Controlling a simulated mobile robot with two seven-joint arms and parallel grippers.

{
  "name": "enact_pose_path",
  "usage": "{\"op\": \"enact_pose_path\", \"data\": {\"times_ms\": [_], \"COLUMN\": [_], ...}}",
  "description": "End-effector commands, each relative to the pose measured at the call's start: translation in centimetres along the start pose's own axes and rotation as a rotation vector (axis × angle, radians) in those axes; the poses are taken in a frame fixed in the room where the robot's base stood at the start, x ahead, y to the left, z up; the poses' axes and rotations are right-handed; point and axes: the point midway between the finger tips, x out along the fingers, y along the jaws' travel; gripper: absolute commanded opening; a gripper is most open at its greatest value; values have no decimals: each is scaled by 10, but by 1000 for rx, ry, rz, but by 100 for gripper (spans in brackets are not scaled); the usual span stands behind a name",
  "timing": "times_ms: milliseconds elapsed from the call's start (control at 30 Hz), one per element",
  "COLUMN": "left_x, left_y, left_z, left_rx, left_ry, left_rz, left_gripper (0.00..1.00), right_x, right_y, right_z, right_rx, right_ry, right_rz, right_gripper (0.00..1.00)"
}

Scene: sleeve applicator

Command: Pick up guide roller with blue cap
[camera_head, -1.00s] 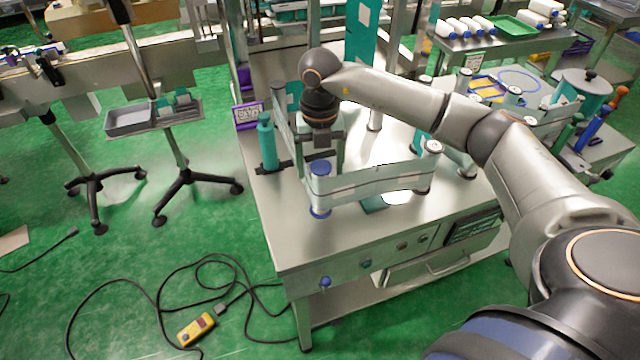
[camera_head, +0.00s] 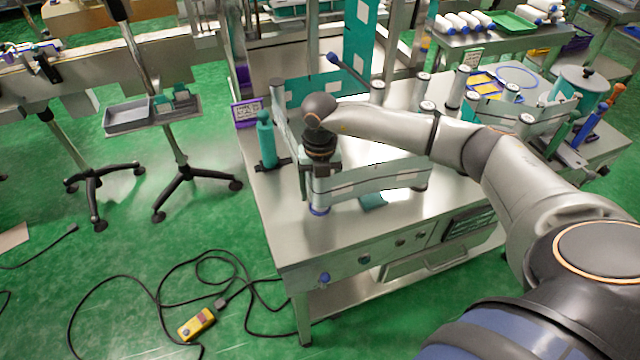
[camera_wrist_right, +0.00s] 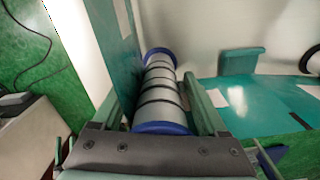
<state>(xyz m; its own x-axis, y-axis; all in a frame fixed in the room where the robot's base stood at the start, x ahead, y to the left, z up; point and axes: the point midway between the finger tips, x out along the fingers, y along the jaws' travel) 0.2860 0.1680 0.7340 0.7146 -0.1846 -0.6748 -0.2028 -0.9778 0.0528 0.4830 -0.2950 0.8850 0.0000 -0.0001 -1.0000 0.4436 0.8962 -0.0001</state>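The guide roller with the blue cap stands upright at the front left corner of the steel machine table. In the head view its lower blue rim (camera_head: 319,210) shows below my right gripper (camera_head: 320,178), which covers its top. In the right wrist view the roller is a grey cylinder (camera_wrist_right: 160,97) with dark bands and blue ends. It lies between the two fingers of my right gripper (camera_wrist_right: 158,112), which look open, one on each side. Whether a finger touches it I cannot tell. My left gripper is not in view.
A teal post (camera_head: 266,140) stands behind left. Several other rollers (camera_head: 427,112) stand to the right. The table's front strip (camera_head: 290,245) is clear.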

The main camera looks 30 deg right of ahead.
Motion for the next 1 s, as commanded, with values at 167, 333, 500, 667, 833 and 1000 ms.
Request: {"op": "enact_pose_path", "data": {"times_ms": [167,333,500,667,833,1000], "left_x": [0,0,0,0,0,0], "left_y": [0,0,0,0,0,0], "left_z": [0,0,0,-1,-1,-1], "left_rx": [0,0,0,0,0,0], "left_ry": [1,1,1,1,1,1], "left_rz": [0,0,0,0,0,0], "left_gripper": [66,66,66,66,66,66], "right_x": [0,-1,-1,-1,-1,-1], "right_y": [0,0,0,0,0,0], "right_z": [0,0,0,0,0,0], "right_rx": [0,0,1,1,1,1], "right_ry": [0,0,0,0,-1,-1], "right_rz": [0,0,0,1,1,1], "right_gripper": [55,35,16,0,0,0]}}
